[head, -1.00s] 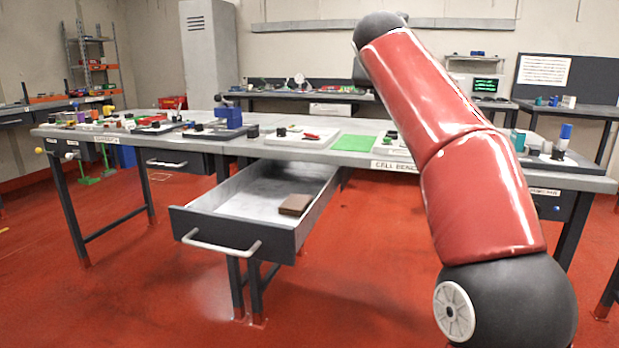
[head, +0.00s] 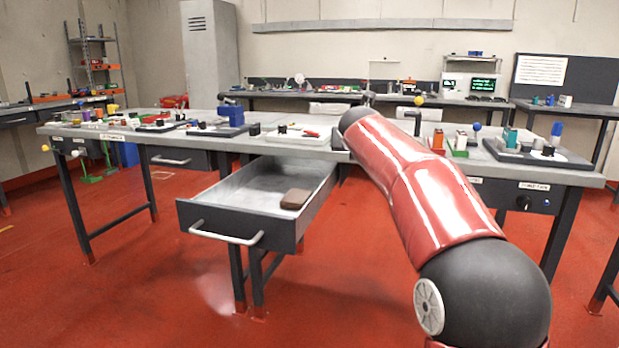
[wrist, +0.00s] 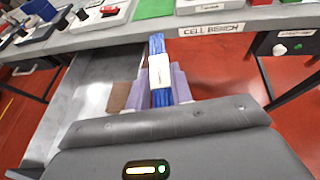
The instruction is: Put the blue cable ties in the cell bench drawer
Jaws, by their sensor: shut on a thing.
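The blue cable ties (wrist: 157,43) are a bundle with a white band around the middle. My gripper (wrist: 160,88) is shut on them in the wrist view, one finger on each side. The cell bench drawer (head: 228,201) stands pulled open in the head view, with a brown block (head: 295,199) inside. In the wrist view the open drawer (wrist: 62,122) lies below and to the left of the ties. The bench edge with its "CELL BENCH" label (wrist: 211,29) is just beyond them. My gripper and the ties are hidden behind my arm in the head view.
The cell bench top (head: 345,140) carries trays and several small parts. A blue block-like device (head: 230,112) stands on it. Red floor is clear in front of the open drawer.

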